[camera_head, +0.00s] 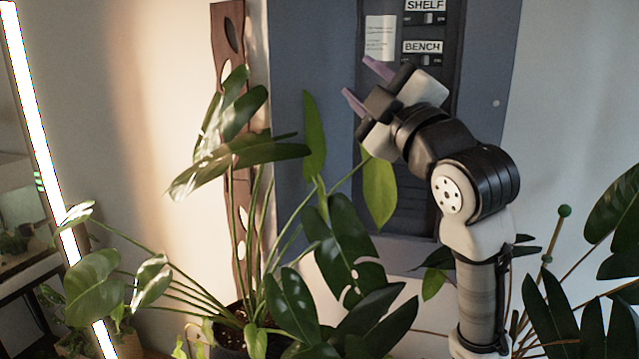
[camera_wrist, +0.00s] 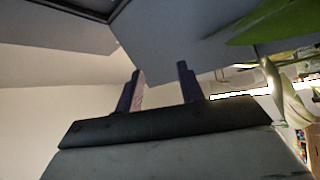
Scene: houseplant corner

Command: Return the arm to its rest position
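My gripper (camera_head: 362,82) is raised at the upper middle of the head view, in front of the blue-grey wall panel (camera_head: 300,45). Its two purple fingertips are spread apart and point up and to the left, with nothing between them. In the wrist view the two fingers (camera_wrist: 160,83) also stand apart with an empty gap. My arm rises from the lower right and bends at a black joint toward the panel. The gripper looks clear of the panel switches, but its exact distance from the panel cannot be told.
A large potted plant (camera_head: 290,305) stands left of and below my arm, its leaves reaching close to the gripper. A wooden plank (camera_head: 228,120) rises behind it. More leaves (camera_head: 560,315) are at the right. A bright light tube (camera_head: 35,120) leans at the left. Bare wall is at upper right.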

